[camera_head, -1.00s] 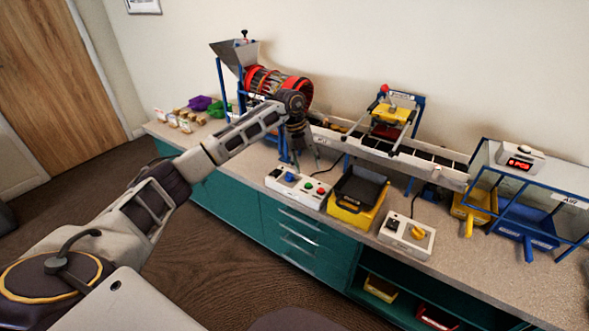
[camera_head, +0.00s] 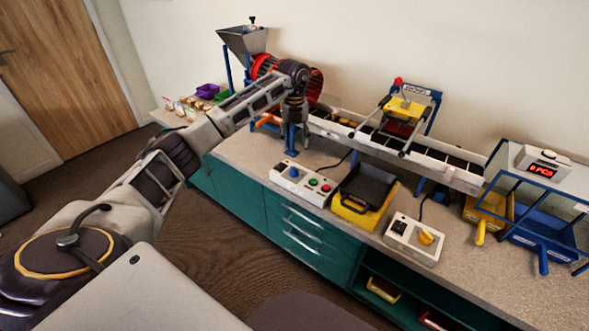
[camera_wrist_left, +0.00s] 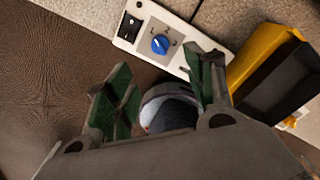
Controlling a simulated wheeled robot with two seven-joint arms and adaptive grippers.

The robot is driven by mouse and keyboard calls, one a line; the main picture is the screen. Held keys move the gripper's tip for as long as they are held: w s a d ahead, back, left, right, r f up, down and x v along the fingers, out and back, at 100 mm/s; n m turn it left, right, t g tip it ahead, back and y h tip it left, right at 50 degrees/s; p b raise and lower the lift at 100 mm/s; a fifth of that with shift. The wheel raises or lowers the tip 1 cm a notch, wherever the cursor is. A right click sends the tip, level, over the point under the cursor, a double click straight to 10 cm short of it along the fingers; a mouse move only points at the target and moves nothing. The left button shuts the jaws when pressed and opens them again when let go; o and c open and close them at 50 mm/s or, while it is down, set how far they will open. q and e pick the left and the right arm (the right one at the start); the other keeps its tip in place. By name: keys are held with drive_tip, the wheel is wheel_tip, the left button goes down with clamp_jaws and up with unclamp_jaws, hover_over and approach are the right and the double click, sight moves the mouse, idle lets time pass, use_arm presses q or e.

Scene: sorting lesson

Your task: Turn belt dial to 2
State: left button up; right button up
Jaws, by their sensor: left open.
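A second white box (camera_head: 414,239) has a yellow dial (camera_head: 426,238). I cannot tell which dial is named for the belt. The right gripper is out of view.
A black tray on a yellow base (camera_head: 361,195) stands between the boxes. The conveyor (camera_head: 440,166) runs behind, with a hopper (camera_head: 243,40) and red drum at left. Yellow and blue bins (camera_head: 540,243) stand at right. Counter around the boxes' front is clear.

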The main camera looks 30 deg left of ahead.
sight(294, 168)
use_arm(q)
wheel_tip(294, 168, down, 12)
drive_tip(key=shift+f+b, duration=0.25)
drive_tip(key=shift+b, duration=0.4)
drive_tip(key=shift+f, duration=0.5)
drive_tip(key=shift+c, duration=1)
drive_tip(key=c, duration=0.8)
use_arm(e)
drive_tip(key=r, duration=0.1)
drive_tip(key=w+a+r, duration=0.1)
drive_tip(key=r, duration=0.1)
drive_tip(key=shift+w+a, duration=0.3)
